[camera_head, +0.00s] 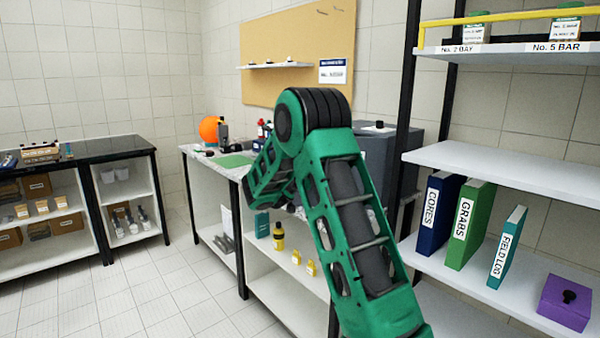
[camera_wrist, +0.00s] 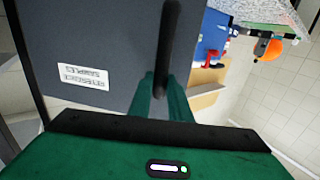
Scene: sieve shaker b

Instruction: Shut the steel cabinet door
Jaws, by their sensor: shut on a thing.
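The grey steel cabinet (camera_head: 402,143) stands on the bench behind my arm in the head view, partly hidden by it. In the wrist view its grey door (camera_wrist: 95,40) fills the upper left, with a white label (camera_wrist: 83,75) reading upside down. A dark bar handle (camera_wrist: 168,40) runs along the door near its right edge. My gripper (camera_wrist: 161,88) is shut on this handle, with green fingers on either side of it. My gripper is hidden behind my arm in the head view. I cannot tell how far the door stands open.
A shelf rack (camera_head: 500,155) with binders and a purple box (camera_head: 566,302) stands close on the right. The tiled floor (camera_head: 150,290) at the left is clear.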

